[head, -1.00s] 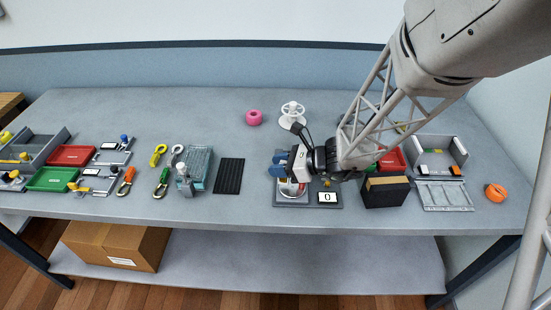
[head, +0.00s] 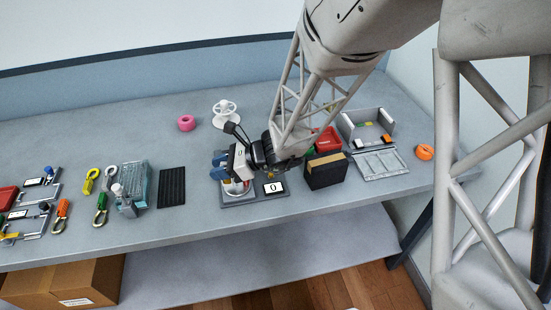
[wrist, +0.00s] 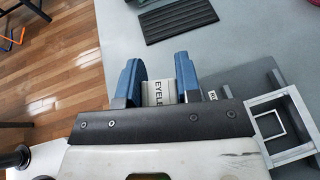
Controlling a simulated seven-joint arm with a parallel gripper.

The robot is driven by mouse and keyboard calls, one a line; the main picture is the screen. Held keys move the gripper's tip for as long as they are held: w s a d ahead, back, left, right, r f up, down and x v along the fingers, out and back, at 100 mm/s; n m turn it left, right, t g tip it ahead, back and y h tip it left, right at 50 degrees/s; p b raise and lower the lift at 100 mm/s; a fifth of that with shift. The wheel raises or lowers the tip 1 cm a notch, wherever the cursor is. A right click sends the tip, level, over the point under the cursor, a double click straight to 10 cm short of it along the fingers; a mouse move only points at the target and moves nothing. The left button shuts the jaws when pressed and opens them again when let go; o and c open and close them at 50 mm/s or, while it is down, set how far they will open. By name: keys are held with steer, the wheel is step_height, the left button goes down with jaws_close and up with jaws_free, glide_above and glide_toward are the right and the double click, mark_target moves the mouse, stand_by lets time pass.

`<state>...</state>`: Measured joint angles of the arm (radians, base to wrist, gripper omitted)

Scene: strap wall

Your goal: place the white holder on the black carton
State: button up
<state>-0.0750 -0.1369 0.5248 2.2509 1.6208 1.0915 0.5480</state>
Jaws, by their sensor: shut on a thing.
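My gripper (head: 222,166) is low over the small grey scale with a "0" display (head: 274,188). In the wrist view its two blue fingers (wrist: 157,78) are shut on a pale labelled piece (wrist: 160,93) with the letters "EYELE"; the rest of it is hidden. A white stand with a round foot and spool-like top (head: 224,112), which may be the white holder, stands upright behind my gripper, apart from it. The black carton (head: 327,173) stands right of the scale, with a tan strip along its top.
A black ribbed mat (head: 171,188) lies left of my gripper. A pink ring (head: 187,123) sits behind it. A red tray (head: 326,141) and grey open bin (head: 367,127) stand near the carton. An orange roll (head: 425,152) is at far right. The table between mat and pink ring is clear.

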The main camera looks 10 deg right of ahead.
step_height(320, 180, up, 17)
steer(key=m+t+h, duration=0.4)
steer(key=m+t, duration=0.3)
glide_above(322, 157)
steer(key=shift+f, duration=2.6)
steer(key=shift+f, duration=0.15)
steer(key=shift+f, duration=1.85)
steer(key=shift+f, duration=2)
